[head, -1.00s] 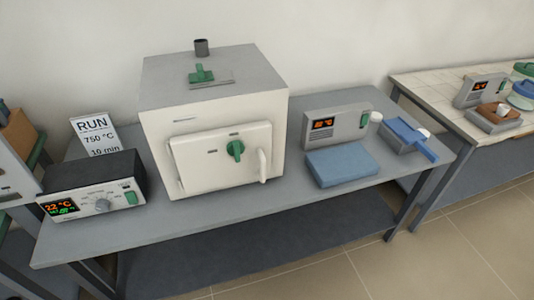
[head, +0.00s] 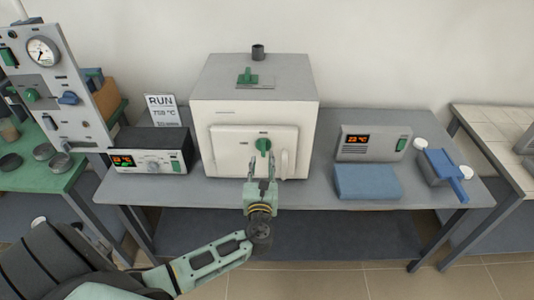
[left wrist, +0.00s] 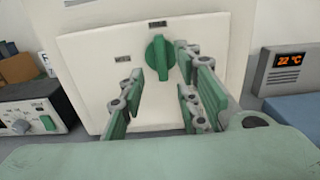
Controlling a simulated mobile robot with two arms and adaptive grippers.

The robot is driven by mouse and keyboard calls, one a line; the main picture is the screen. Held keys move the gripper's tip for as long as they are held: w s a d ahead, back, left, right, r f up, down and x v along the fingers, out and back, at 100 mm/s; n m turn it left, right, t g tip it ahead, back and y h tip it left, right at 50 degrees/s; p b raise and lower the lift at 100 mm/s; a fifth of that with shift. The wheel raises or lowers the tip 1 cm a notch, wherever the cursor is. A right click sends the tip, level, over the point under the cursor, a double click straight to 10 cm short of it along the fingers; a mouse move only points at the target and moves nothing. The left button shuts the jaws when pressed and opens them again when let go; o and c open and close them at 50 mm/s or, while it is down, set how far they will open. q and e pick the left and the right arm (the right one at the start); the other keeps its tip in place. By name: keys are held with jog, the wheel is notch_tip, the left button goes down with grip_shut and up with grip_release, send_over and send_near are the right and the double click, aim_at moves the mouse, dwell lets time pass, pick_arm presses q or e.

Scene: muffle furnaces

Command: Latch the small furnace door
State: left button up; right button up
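The small furnace (head: 225,104) is a cream box with a grey top on the grey table. Its door (head: 232,148) looks closed against the front. A green latch knob (head: 264,145) sits on the door, its grip roughly upright, and shows in the left wrist view (left wrist: 160,58). My left gripper (head: 261,182) is in front of the door just below the knob. Its fingers (left wrist: 160,100) are spread and empty, with the knob ahead between them; contact is not evident. My right gripper is not in view.
A controller box (head: 150,155) stands left of the furnace, with a RUN sign (head: 162,110) behind it. On the right are a grey display unit (head: 372,143), a blue block (head: 367,182) and a blue-handled item (head: 440,168). A gauge panel (head: 55,75) stands far left.

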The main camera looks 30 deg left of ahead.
aim_at(263, 151)
pick_arm(q)
jog(key=x, duration=0.4)
jog(key=shift+w+p, duration=0.25)
jog(key=shift+p, duration=0.05)
jog(key=shift+w, duration=0.1)
jog(key=shift+a, duration=0.1)
grip_shut()
